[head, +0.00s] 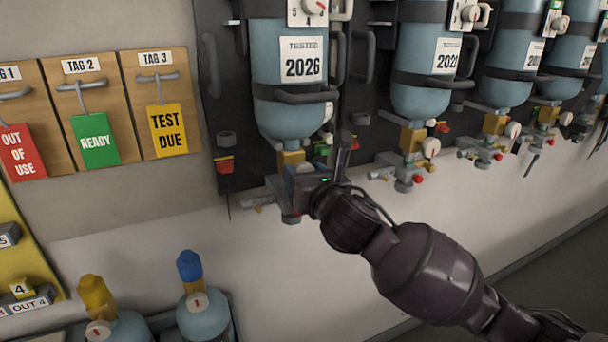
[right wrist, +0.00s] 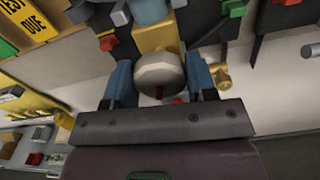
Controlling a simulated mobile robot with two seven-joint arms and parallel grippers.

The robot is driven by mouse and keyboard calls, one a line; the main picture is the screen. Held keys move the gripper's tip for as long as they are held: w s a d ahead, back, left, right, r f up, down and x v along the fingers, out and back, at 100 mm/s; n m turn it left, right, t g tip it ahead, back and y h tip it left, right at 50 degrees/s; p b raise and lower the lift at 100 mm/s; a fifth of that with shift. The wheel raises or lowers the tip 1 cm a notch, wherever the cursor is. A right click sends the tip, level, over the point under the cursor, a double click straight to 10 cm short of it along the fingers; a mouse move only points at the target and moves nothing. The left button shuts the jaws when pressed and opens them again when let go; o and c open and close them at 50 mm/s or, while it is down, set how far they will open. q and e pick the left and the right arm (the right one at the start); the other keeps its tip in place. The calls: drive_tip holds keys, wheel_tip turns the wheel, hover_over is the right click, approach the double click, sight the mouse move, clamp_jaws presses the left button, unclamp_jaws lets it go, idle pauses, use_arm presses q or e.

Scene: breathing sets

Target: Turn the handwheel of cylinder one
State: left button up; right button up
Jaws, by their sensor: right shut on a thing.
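The nearest blue cylinder (head: 287,105), marked "TESTED 2026", hangs on a dark wall panel, with a brass valve (head: 290,158) below it. Its pale round handwheel (right wrist: 160,74) shows in the right wrist view, between the two blue fingers of my right gripper (right wrist: 160,82). The fingers sit one on each side of the wheel, and the gripper is shut on it. In the head view my right gripper (head: 313,168) is at the valve under this cylinder and mostly hides the wheel. My left gripper is not in view.
More blue cylinders (head: 420,88) with valves hang to the right. Wooden boards with red, green (head: 95,140) and yellow tags (head: 167,130) are at left. Two cylinders with yellow (head: 97,297) and blue tops (head: 189,266) stand below. The wall under the panel is bare.

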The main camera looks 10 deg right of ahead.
drive_tip(key=shift+m, duration=1.3)
drive_tip(key=o, duration=0.9)
drive_tip(key=b+v, duration=0.1)
drive_tip(key=v, duration=0.9)
drive_tip(key=shift+s+d+b, duration=0.15)
drive_tip(key=shift+s+b, duration=0.15)
drive_tip(key=shift+s, duration=0.1)
